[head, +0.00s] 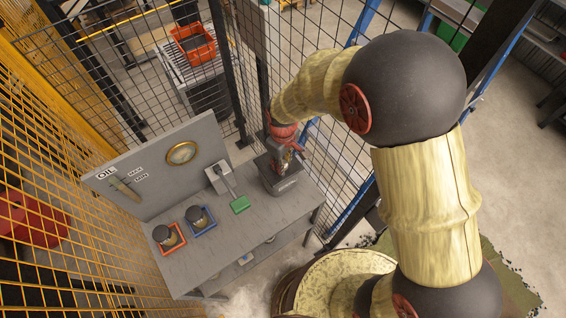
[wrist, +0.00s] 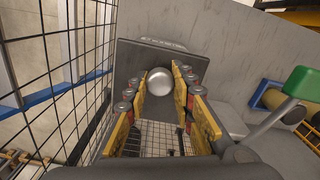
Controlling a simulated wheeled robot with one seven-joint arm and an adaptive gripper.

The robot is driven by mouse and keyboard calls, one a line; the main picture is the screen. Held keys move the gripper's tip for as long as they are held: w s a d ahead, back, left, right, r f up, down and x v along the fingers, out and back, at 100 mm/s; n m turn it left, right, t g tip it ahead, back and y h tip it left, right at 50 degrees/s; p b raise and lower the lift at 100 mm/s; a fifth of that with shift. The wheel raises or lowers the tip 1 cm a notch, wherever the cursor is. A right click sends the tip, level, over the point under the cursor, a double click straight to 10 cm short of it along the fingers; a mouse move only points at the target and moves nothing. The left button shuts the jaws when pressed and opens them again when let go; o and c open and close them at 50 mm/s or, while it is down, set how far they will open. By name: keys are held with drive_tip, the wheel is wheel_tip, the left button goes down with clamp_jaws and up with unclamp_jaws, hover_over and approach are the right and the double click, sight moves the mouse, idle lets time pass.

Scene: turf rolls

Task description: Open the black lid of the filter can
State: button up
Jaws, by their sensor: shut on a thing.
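The filter can (head: 288,186) is a dark, box-like body on the right end of the grey bench. Its black lid (wrist: 130,62) shows in the wrist view as a dark flat panel with a round silver knob (wrist: 158,82). My gripper (head: 286,155) is over the can; in the wrist view its yellow fingers (wrist: 159,76) stand on both sides of the knob, shut on it. The fingers and wrist hide part of the lid, and I cannot tell how far it is tilted.
A lever with a green handle (head: 240,204) stands left of the can, close to my gripper's right in the wrist view. Jars sit in a red tray (head: 173,246) and a blue tray (head: 205,229).

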clamp_jaws()
